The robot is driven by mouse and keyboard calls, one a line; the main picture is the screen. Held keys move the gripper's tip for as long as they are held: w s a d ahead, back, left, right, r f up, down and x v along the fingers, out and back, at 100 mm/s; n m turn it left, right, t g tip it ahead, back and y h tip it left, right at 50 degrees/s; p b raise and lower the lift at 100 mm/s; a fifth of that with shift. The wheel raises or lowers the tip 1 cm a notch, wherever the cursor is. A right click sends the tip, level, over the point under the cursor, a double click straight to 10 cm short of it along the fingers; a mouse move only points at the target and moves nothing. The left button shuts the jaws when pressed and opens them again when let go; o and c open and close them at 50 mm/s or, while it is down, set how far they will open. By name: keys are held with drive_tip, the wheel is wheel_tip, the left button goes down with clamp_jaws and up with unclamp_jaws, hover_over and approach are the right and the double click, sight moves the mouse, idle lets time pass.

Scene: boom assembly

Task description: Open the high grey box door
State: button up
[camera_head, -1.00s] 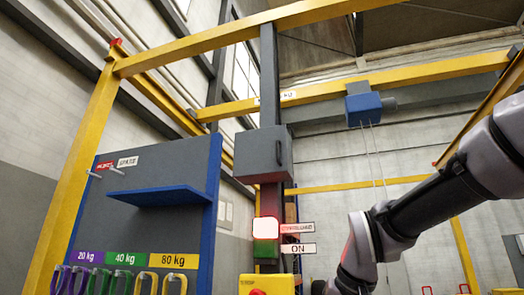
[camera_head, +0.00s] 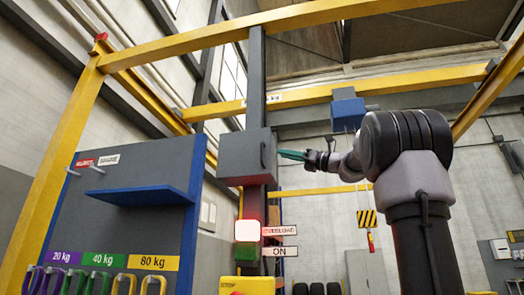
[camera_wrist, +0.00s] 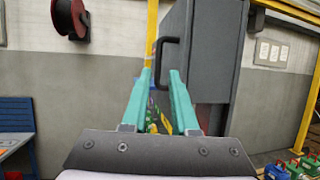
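The high grey box (camera_head: 243,157) is mounted on the dark vertical post, and its door looks shut. A black bar handle shows on the box's right side in the head view (camera_head: 264,153). My gripper (camera_head: 291,155) is just right of the box, pointing left toward the handle. In the wrist view, my gripper's two green fingers (camera_wrist: 162,78) are apart. The black handle (camera_wrist: 166,58) stands just beyond and between the fingertips, with the grey box (camera_wrist: 210,60) behind and to the right. I cannot tell whether a finger touches the handle.
A signal light (camera_head: 247,231) and ON label (camera_head: 279,251) are below the box. A blue shelf (camera_head: 143,195) on a grey panel stands at left. A blue hoist (camera_head: 347,112) hangs from the yellow beam. A red hose reel (camera_wrist: 70,17) is on the wall.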

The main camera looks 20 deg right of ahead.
sight(262, 160)
drive_tip(key=x, duration=1)
drive_tip(key=shift+w+a, duration=0.1)
drive_tip(key=shift+a, duration=0.2)
clamp_jaws()
idle(1.0)
